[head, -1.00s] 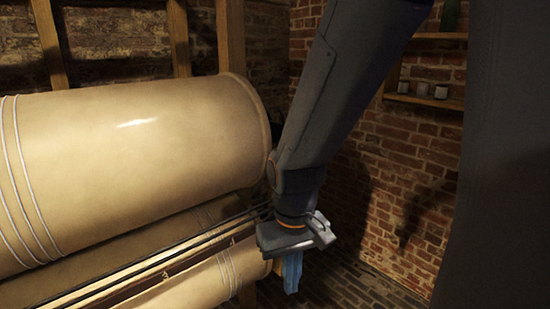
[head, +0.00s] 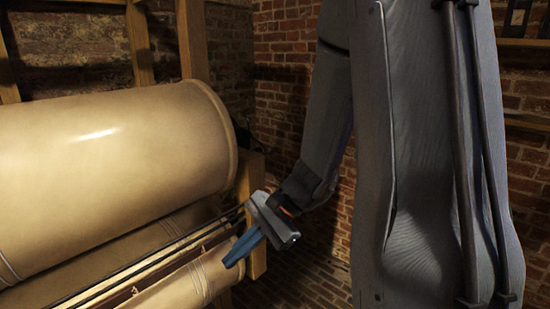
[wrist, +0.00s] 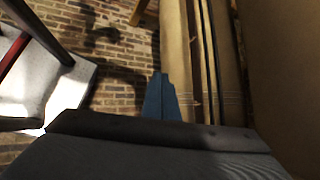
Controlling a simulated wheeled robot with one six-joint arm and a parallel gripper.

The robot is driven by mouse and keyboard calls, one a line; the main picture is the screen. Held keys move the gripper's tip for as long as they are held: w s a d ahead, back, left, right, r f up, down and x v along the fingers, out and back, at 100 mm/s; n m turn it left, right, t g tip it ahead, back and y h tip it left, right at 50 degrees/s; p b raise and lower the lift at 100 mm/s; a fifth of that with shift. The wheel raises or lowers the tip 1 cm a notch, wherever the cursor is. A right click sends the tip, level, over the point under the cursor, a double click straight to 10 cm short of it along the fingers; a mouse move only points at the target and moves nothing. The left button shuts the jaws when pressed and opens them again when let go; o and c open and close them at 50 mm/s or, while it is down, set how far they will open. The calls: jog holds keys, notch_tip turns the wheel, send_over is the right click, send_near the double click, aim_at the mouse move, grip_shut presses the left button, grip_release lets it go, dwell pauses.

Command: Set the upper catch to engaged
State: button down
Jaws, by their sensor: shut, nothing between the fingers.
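I cannot make out the upper catch in either view. A large cream jar (head: 110,170) lies on its side at the left of the head view. A second cream jar (head: 185,285) lies below it. Dark rails (head: 150,265) run between them. My gripper (head: 229,262) has blue fingers, shut with nothing between them. In the head view its fingers point down and left, in front of the lower jar's right end and the wooden post. In the wrist view the blue fingers (wrist: 160,80) overlap the edge of a cream surface; contact cannot be told.
A wooden post (head: 254,215) stands at the jars' right end. A brick wall (head: 278,105) is behind. The brick floor (head: 305,270) right of the post looks clear. Shelves (head: 530,122) show at the far right.

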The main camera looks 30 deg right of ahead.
aim_at(260, 143)
jog(key=w+d+r+m+t, duration=0.5)
jog(key=w+d+m+t, duration=0.35)
jog(key=w+d, duration=0.25)
jog(key=w+d+r+m+t+h, duration=0.1)
jog(key=w+d+m+t+h, duration=0.1)
jog(key=d, duration=0.5)
jog(key=w+d+r+m+t+h+p, duration=0.1)
jog(key=w+d+m+t+h, duration=0.1)
jog(key=d+m, duration=0.3)
jog(key=d+t, duration=0.1)
jog(key=d, duration=0.2)
jog(key=shift+w+d+r+h, duration=0.15)
jog(key=shift+d+r+h, duration=0.05)
jog(key=shift+r+h, duration=0.2)
jog(key=w+a+r+p, duration=0.2)
jog(key=w+a+p, duration=0.1)
jog(key=w, duration=0.5)
jog(key=shift+w+a+r+p, duration=0.2)
jog(key=shift+w+p, duration=0.1)
jog(key=shift+p, duration=0.4)
